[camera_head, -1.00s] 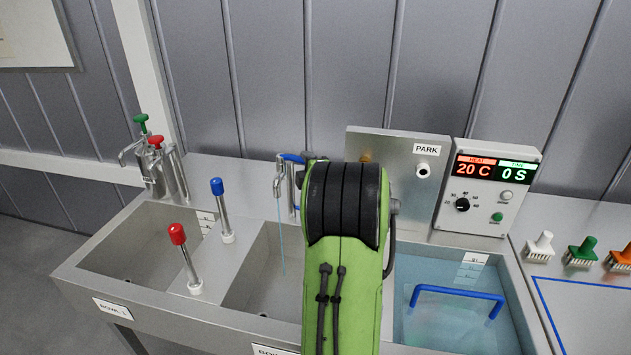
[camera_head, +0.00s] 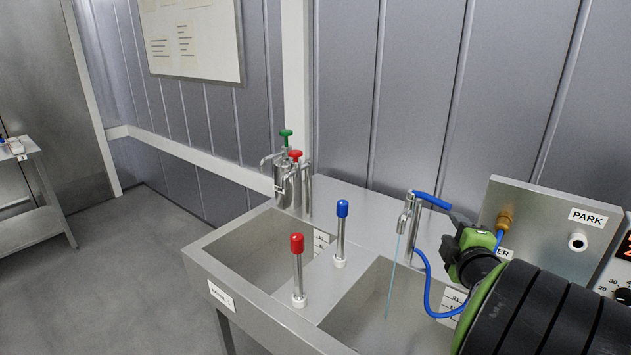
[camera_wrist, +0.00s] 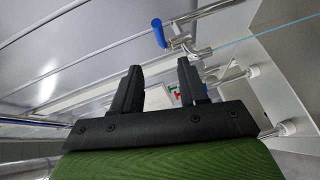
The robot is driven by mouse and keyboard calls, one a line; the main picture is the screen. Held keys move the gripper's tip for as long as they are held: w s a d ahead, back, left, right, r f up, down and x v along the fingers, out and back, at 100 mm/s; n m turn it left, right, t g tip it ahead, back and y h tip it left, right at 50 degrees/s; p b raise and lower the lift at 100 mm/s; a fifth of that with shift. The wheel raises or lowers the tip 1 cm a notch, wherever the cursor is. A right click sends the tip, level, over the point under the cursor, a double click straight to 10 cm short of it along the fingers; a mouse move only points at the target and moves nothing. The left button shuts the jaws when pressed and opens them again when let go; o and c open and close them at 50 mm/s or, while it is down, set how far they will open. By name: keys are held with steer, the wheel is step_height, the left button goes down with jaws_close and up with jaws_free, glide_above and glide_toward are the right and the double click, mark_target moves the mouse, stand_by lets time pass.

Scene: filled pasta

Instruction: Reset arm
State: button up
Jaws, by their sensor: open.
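My gripper (camera_wrist: 159,67) shows in the wrist view with its two dark fingers apart and nothing between them. In the head view my green and black arm fills the lower right. The dark end of the arm is just right of the tap (camera_head: 408,215), which has a blue lever and a thin stream of water running into the sink. The tap's blue lever also shows beyond the fingers in the wrist view (camera_wrist: 158,33). I cannot tell from the head view how far the fingers are from the tap.
A steel sink counter (camera_head: 365,195) holds a red-topped post (camera_head: 298,270), a blue-topped post (camera_head: 341,230) and pump dispensers (camera_head: 290,182). A steel panel marked PARK (camera_head: 540,215) stands behind my arm. A blue hose (camera_head: 428,295) hangs by the tap. Open floor (camera_head: 120,270) lies left.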

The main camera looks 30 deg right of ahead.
steer(key=w+a+m+g+y+p, duration=0.3)
steer(key=a+y, duration=0.5)
steer(key=a, duration=1.7)
steer(key=s+a+f+m+g+y+p, duration=0.1)
steer(key=s+a+m+g, duration=0.3)
steer(key=s+a, duration=0.6)
steer(key=s+f+m+p, duration=0.1)
steer(key=s+m, duration=0.1)
steer(key=s, duration=0.2)
steer(key=shift+a+f+g+y, duration=0.15)
steer(key=shift+a+g+y, duration=0.15)
steer(key=shift+o, duration=1)
steer(key=shift+f, duration=0.1)
